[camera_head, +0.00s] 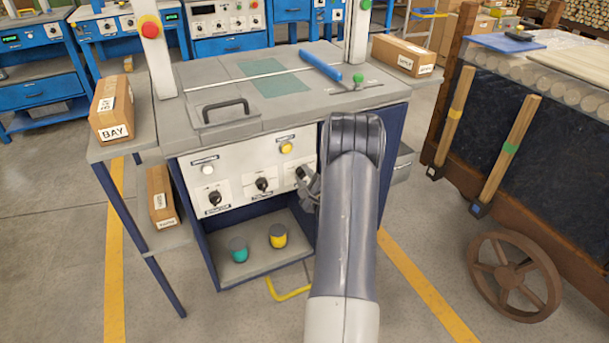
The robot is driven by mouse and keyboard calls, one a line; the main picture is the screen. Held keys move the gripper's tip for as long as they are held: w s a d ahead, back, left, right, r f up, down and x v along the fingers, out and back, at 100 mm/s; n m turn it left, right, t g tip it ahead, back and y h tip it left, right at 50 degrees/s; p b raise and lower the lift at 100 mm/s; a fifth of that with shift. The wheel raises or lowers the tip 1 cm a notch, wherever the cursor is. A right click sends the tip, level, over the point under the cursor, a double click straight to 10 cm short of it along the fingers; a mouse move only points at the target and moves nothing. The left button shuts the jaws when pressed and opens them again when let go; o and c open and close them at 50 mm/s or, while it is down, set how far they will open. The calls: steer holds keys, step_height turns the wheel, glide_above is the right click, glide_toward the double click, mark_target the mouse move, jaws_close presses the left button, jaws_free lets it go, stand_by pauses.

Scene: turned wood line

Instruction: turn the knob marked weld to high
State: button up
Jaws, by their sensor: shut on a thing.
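The pale control panel (236,178) on the front of the grey-topped workstation carries a row of three black knobs. The left knob (214,198) and the middle knob (262,185) are in plain view, with dark labels under them too small to read. The right-hand knob (301,171) is partly hidden by my gripper (306,181). My gripper is at this knob and shut on it, its fingers small and partly covered by my arm. I cannot read which knob is marked weld or where the right-hand knob points.
A white button (208,170) and a yellow button (286,148) sit above the knobs. Teal (238,250) and yellow (278,236) pots stand on the shelf below. A wooden cart (500,140) stands right. Boxes rest on the side shelves. Open floor lies in front.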

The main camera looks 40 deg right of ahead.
steer(key=shift+m, duration=0.5)
steer(key=o, duration=1)
steer(key=shift+s, duration=0.1)
steer(key=p+v, duration=0.1)
steer(key=v, duration=0.9)
steer(key=shift+s+p, duration=0.35)
steer(key=shift+p, duration=0.05)
